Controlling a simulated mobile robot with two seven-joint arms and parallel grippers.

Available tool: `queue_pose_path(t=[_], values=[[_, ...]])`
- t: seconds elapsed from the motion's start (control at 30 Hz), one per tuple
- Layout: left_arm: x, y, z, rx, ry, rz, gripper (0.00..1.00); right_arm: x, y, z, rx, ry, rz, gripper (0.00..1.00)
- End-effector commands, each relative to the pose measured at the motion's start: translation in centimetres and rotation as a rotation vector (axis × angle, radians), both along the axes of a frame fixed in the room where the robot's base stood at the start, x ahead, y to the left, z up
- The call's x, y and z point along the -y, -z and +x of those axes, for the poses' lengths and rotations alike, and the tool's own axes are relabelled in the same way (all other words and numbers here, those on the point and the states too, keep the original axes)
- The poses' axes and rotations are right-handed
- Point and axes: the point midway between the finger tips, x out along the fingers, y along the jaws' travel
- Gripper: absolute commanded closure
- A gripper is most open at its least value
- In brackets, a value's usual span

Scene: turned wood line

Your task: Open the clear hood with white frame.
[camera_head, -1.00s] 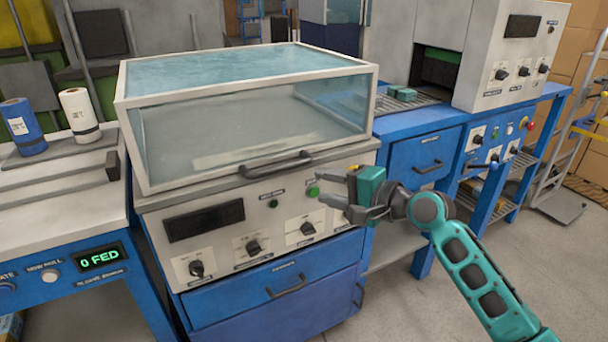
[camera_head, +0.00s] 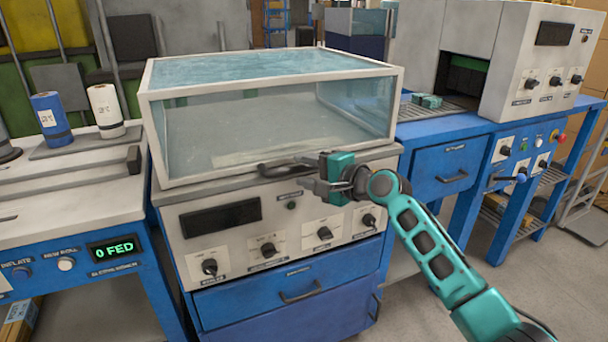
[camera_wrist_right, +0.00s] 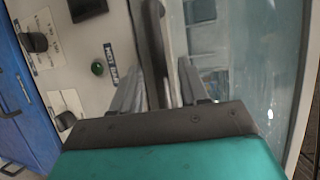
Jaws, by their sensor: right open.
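The clear hood with white frame (camera_head: 270,128) sits shut on top of the grey and blue machine. Its dark bar handle (camera_head: 285,166) runs along the lower front edge. My right gripper (camera_head: 308,175) is open at the right part of this handle. In the right wrist view the handle (camera_wrist_right: 153,50) runs between the two fingers of the right gripper (camera_wrist_right: 158,85). I cannot tell whether either finger touches it. My left gripper is not in view.
Below the hood, the machine's front panel (camera_head: 283,205) carries several knobs, a dark display and a green button (camera_wrist_right: 97,69). A white table with a blue roll (camera_head: 51,113) and a white roll (camera_head: 105,108) stands at left. A blue conveyor machine (camera_head: 430,170) stands at right.

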Motion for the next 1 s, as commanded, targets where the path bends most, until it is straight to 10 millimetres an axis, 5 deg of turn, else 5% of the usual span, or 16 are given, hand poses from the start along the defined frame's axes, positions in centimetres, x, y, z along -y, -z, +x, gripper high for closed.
queue_pose_path(t=[0.47,0.9,1.0], values=[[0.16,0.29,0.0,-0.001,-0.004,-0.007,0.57,-0.72,0.19,0.76,0.0,-0.001,0.0,0.57],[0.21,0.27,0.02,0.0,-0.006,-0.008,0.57,-0.68,0.2,0.75,-0.001,0.0,-0.001,0.99],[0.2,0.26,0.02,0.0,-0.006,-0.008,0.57,-0.68,0.2,0.75,-0.001,0.0,-0.001,1.0]])
